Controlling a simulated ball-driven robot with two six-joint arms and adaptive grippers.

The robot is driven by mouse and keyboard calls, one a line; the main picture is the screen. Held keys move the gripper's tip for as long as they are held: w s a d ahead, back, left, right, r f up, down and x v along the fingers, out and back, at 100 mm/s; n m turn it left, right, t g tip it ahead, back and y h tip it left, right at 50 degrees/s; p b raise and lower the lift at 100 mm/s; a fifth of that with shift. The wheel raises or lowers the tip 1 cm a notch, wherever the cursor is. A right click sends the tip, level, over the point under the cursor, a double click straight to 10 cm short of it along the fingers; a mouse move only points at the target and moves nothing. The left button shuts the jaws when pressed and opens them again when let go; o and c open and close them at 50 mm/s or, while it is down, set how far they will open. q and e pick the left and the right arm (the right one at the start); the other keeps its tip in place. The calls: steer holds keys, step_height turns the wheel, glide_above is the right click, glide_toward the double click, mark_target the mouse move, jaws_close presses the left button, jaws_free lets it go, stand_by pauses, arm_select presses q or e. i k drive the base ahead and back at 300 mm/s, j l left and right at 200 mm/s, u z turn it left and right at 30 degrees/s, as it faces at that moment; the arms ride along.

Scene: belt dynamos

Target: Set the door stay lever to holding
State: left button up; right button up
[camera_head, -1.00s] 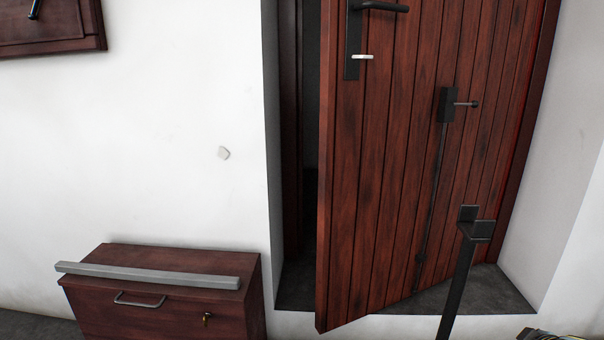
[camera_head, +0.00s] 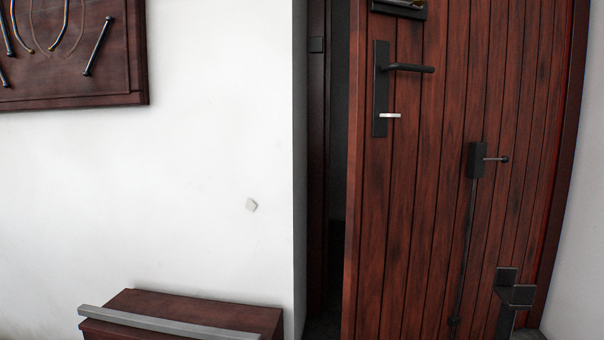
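The door stay is a small black box (camera_head: 477,160) on the face of the red-brown plank door (camera_head: 420,200). Its short lever (camera_head: 496,159) sticks out to the right, about level, with a dark knob at its end. A thin dark rod (camera_head: 466,250) runs down from the box to a small foot near the bottom of the door. The door stands ajar, with a dark gap at its left edge. Neither of my grippers is in view.
A black door handle (camera_head: 410,68) with a white thumb-turn (camera_head: 390,115) sits above left of the stay. A black post with a bracket (camera_head: 515,292) stands at lower right. A wooden cabinet (camera_head: 180,305) with a grey bar stands at lower left.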

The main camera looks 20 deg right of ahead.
mark_target(505, 160)
steer(key=z, duration=1.6)
steer(key=i+l+u, duration=0.25)
steer(key=l+u, duration=0.15)
steer(key=l, duration=0.75)
steer(key=i+l+u, duration=0.15)
steer(key=l+u, duration=0.2)
steer(key=l, duration=0.8)
steer(key=l+u, duration=0.4)
steer(key=l, duration=0.8)
steer(key=i+j, duration=0.25)
steer(key=j, duration=0.15)
steer(key=i+j+z, duration=0.15)
steer(key=i+j, duration=0.1)
steer(key=j, duration=0.1)
